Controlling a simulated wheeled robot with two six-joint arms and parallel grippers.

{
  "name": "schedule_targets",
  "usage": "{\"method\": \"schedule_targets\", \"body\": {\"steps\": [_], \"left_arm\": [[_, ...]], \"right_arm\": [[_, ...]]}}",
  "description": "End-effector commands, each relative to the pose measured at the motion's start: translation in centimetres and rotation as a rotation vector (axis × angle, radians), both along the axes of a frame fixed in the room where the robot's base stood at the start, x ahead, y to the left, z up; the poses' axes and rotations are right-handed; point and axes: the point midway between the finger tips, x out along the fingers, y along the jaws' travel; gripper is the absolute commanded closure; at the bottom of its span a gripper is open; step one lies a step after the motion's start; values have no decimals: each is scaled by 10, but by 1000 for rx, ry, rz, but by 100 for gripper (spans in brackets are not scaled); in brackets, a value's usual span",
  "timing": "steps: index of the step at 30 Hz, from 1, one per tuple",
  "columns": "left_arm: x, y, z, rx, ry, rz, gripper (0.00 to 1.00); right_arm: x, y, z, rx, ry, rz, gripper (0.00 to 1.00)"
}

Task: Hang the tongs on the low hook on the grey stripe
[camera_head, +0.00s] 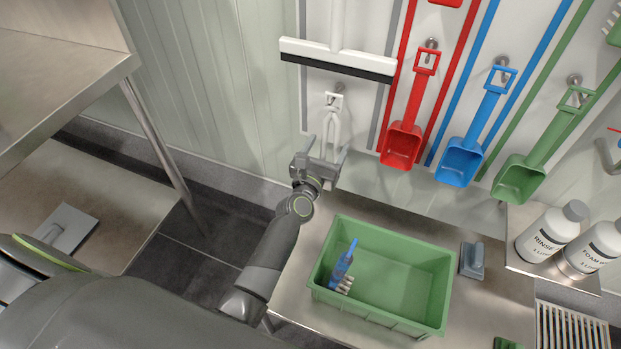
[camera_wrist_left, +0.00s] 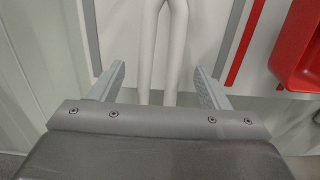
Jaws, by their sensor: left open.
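The white tongs (camera_head: 333,101) hang with their two legs down at the low hook (camera_head: 339,87), between the grey stripes (camera_head: 384,100) on the wall. Their top end appears to be on the hook, though the contact is too small to be sure. My left gripper (camera_head: 325,148) is open at the lower part of the tongs. In the left wrist view the two tongs legs (camera_wrist_left: 179,45) stand between the spread fingers (camera_wrist_left: 158,72), with a gap on each side. The lower leg ends are hidden behind the gripper body. My right gripper is not in view.
A white squeegee (camera_head: 335,58) hangs just above the tongs. Red (camera_head: 401,146), blue (camera_head: 461,161) and green scoops (camera_head: 520,181) hang to the right. Below stands a green crate (camera_head: 432,331) holding a blue brush (camera_head: 342,268). Bottles (camera_head: 552,234) stand at right.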

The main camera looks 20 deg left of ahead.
Motion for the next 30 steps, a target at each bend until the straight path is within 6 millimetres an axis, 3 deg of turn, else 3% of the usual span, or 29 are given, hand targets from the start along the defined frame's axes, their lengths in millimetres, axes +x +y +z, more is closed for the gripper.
{"method": "schedule_targets", "body": {"steps": [6, 15, 21, 30], "left_arm": [[-45, 2, -7, -4, 5, 3, 30], [-90, 4, -8, -2, 5, 2, 30], [-105, 4, -8, -1, 5, 1, 30], [-110, 4, -6, -1, 4, 0, 30]], "right_arm": [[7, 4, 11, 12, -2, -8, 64], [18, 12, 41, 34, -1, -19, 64], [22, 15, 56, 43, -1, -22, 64], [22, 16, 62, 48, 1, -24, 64]]}}
